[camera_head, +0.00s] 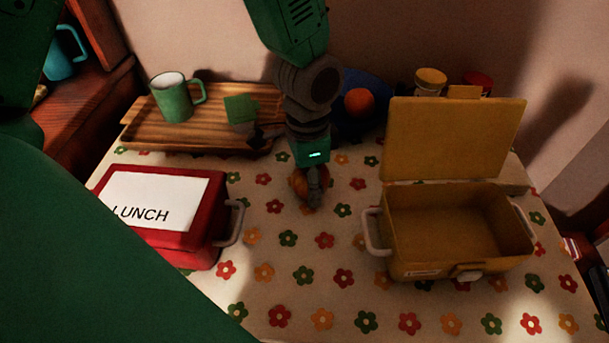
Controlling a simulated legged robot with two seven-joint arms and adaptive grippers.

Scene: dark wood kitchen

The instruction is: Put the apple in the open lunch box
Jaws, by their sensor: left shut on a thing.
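The open lunch box (455,228) is yellow and stands at the right of the table with its lid (452,140) raised. Its inside looks empty. My left gripper (312,190) points down over the middle of the table, left of the yellow box. It is shut on a small round orange-brown fruit, the apple (299,182), which is partly hidden behind the fingers. I cannot tell whether the apple touches the tablecloth. My right gripper is not in view.
A shut red lunch box (205,250) with a white LUNCH label stands at the left. Behind are a wooden tray (140,136) with a green mug (175,100), a blue bowl (376,92) with an orange fruit (359,103), and jars (430,80). The flowered cloth in front is clear.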

